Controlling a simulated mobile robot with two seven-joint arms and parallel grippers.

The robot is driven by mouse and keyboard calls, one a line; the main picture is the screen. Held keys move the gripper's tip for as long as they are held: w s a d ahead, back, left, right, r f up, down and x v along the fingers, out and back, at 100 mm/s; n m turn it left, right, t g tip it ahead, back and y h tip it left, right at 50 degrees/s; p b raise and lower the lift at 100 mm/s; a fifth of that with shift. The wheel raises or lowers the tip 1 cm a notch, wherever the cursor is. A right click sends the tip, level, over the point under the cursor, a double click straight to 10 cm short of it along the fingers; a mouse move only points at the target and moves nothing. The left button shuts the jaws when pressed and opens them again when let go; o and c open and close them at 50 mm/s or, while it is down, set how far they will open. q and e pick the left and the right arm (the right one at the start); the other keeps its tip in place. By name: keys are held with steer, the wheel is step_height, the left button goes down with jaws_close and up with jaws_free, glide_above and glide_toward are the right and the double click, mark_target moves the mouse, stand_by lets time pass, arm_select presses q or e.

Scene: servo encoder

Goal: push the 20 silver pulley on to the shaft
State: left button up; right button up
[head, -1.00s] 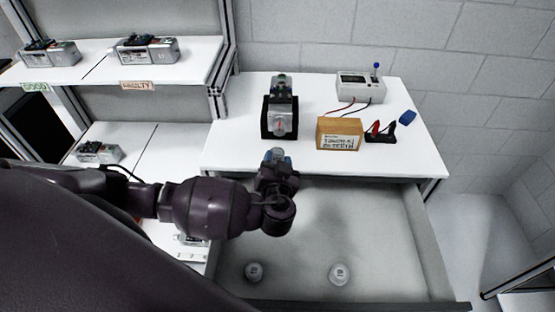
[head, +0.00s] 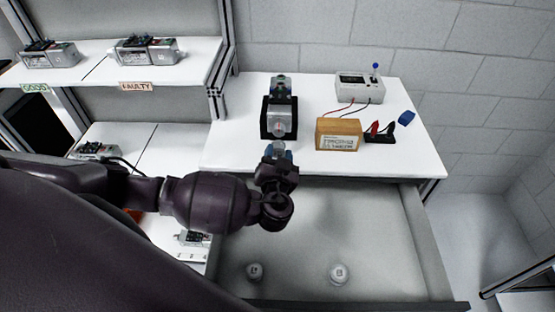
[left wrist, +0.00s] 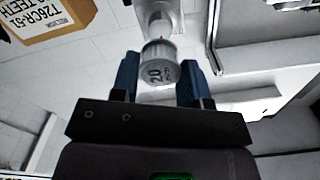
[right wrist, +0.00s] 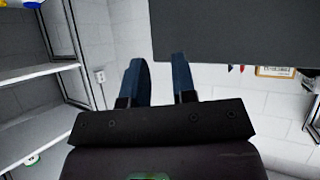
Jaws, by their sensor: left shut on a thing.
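A silver pulley marked 20 (left wrist: 160,66) sits between the blue fingertips of my left gripper (left wrist: 157,80); it also shows in the head view (head: 275,147). My left gripper (head: 278,154) is shut on it at the table's front edge. The silver motor (head: 281,119) lies in a black stand (head: 265,128), its front end facing the pulley; it also shows in the left wrist view (left wrist: 158,18). A small red mark shows just beyond the pulley. Whether the pulley touches the shaft is hard to tell. My right gripper (right wrist: 160,78) is open and empty.
A cardboard box (head: 338,134), a grey meter (head: 358,88) and red and black clips (head: 380,135) are right of the motor. Two white round parts (head: 339,274) lie in the open drawer (head: 390,240). Shelves with GOOD and FAULTY labels (head: 135,86) hold similar motors.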

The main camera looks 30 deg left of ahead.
mark_target(278, 143)
arm_select(q)
steer(key=shift+x, duration=1.8)
steer(key=shift+w+a+b, duration=0.2)
steer(key=shift+w+b, duration=0.2)
steer(key=shift+b, duration=0.2)
steer(key=o, duration=1.3)
steer(key=shift+v, duration=1.6)
steer(key=shift+p+v, duration=0.3)
steer(key=shift+v, duration=2.65)
